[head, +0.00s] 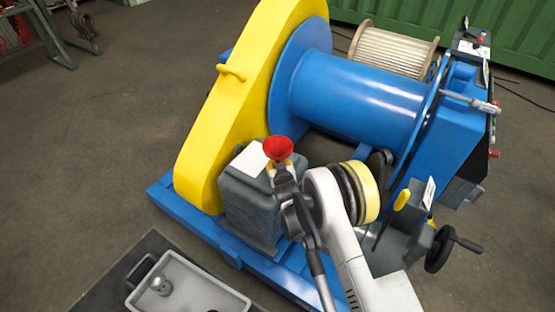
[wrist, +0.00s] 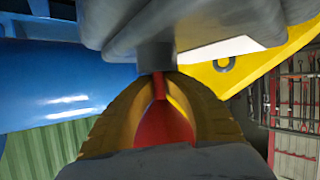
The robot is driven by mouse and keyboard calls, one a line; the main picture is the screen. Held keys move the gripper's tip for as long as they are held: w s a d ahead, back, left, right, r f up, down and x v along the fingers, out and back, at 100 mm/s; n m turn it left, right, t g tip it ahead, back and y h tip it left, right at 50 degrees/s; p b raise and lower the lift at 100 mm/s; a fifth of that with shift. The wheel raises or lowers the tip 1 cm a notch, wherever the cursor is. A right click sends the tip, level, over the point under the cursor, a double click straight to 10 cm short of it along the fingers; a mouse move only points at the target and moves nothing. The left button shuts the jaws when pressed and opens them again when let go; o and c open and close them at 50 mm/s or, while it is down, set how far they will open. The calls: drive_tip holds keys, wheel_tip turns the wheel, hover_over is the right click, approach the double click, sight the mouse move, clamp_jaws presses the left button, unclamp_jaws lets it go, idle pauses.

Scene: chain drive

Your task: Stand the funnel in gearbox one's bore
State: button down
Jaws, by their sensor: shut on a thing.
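The red funnel (head: 278,148) is upright with its wide mouth up, above the grey gearbox (head: 245,205) beside the yellow guard. My gripper (head: 285,166) is shut on the funnel, below its mouth. In the wrist view the funnel (wrist: 163,128) shows between the two tan fingers. Its narrow red spout points at a short grey boss (wrist: 155,55) on the gearbox (wrist: 185,22). The spout's end meets the boss in this view; I cannot tell whether it is inside the bore. The bore is hidden. No readable number shows on the gearbox.
A white label (head: 250,158) lies on the gearbox top. The yellow guard (head: 222,130) and blue drum (head: 345,95) rise close behind. A second grey housing (head: 400,245) with a handwheel stands at right. A grey tray (head: 205,292) with a metal part sits front left.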

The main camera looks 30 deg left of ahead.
drive_tip(key=shift+s+d+f, duration=0.1)
drive_tip(key=shift+d+f, duration=0.05)
drive_tip(key=shift+f, duration=0.25)
